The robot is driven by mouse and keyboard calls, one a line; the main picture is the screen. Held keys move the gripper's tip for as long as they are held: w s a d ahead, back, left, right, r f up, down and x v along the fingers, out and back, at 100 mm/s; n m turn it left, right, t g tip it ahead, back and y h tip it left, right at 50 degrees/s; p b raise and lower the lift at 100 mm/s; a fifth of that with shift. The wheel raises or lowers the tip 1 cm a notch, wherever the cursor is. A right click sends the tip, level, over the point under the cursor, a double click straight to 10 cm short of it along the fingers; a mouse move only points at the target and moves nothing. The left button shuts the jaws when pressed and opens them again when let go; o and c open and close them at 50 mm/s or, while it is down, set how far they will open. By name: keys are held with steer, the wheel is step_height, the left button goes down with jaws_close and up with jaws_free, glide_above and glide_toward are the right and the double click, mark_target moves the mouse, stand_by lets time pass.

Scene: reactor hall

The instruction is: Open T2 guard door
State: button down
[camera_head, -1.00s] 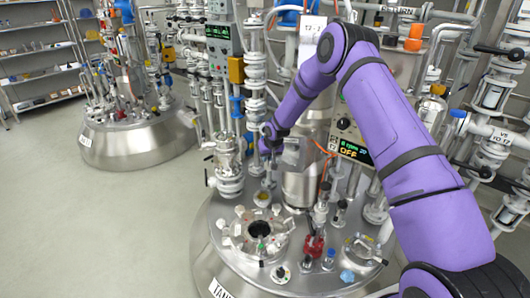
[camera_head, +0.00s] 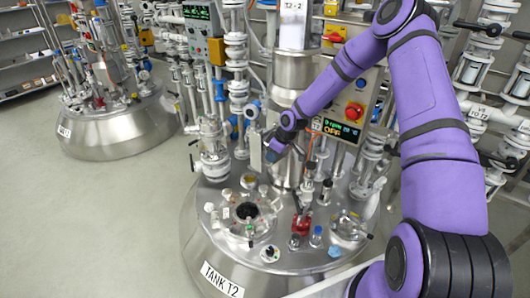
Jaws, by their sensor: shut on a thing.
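Tank T2 (camera_head: 222,280) is the large steel vessel in front, with its name label on the side. Above its lid stands a steel column (camera_head: 292,75) with a tag reading T2-2. A small grey panel, which looks like the T2 guard door (camera_head: 255,150), stands at the lower left of the column. My gripper (camera_head: 271,153) is at the right side of this panel, at its height, and is shut on it or its handle. The fingers are small and partly hidden by my wrist, so the exact grip point is unclear.
A control box (camera_head: 343,110) with a red button and a display reading OFF stands right of the column. White valves and pipes (camera_head: 213,150) crowd the left. Several fittings and an open port (camera_head: 247,211) are on the lid. The floor (camera_head: 70,215) at left is clear.

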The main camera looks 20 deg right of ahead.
steer(key=shift+s+d, duration=0.75)
steer(key=shift+s, duration=0.15)
steer(key=c, duration=1.2)
jaws_free()
steer(key=shift+d, duration=0.1)
steer(key=v, duration=1)
steer(key=shift+d+r, duration=0.1)
steer(key=shift+r, duration=0.25)
